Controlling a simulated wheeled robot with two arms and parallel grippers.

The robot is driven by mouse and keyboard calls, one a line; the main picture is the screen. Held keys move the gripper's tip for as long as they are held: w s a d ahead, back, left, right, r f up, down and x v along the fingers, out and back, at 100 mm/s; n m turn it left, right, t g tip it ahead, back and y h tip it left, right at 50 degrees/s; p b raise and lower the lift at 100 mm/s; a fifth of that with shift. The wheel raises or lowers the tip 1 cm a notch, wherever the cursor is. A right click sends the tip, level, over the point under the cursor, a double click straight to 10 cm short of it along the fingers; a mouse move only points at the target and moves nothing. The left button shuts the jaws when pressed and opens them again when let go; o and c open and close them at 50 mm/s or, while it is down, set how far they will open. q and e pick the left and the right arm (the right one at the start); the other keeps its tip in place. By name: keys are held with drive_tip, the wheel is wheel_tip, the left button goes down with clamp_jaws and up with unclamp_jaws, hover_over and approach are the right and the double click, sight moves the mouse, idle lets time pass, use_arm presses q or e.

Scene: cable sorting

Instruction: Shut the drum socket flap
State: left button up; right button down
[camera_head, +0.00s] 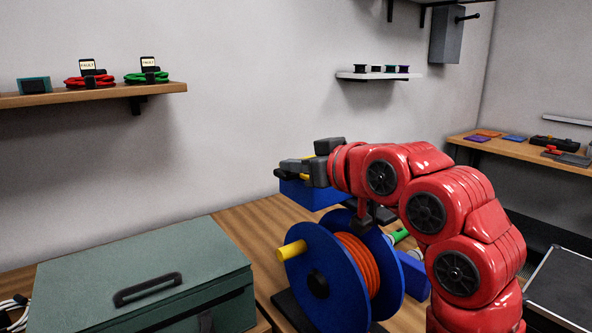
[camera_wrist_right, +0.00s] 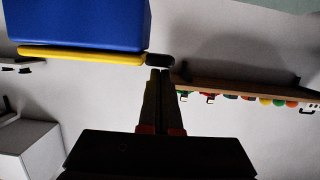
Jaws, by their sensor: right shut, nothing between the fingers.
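The cable drum (camera_head: 325,275) has blue flanges, orange cable and a yellow crank knob. Behind it is the blue socket box (camera_head: 316,196); it fills the upper left of the wrist view (camera_wrist_right: 80,22), which looks upside down. The yellow flap (camera_wrist_right: 80,55) lies along one face of the box, nearly parallel to it; I cannot tell whether it is fully flush. A small dark piece (camera_wrist_right: 160,60) is at the flap's end. My right gripper (camera_head: 284,171) is shut and empty, just above the box, with its fingertips close to that dark piece; contact is unclear. My left gripper is out of view.
A green toolbox (camera_head: 150,275) stands on the bench left of the drum. A shelf (camera_head: 95,94) with cable coils and fault tags is on the wall. The air left of the gripper is clear.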

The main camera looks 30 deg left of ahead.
idle(0.5)
wheel_tip(320, 180, up, 5)
drive_tip(key=p, duration=0.4)
drive_tip(key=f+v, duration=0.1)
drive_tip(key=v, duration=0.8)
drive_tip(key=shift+s+d, duration=0.2)
drive_tip(key=shift+d, duration=0.3)
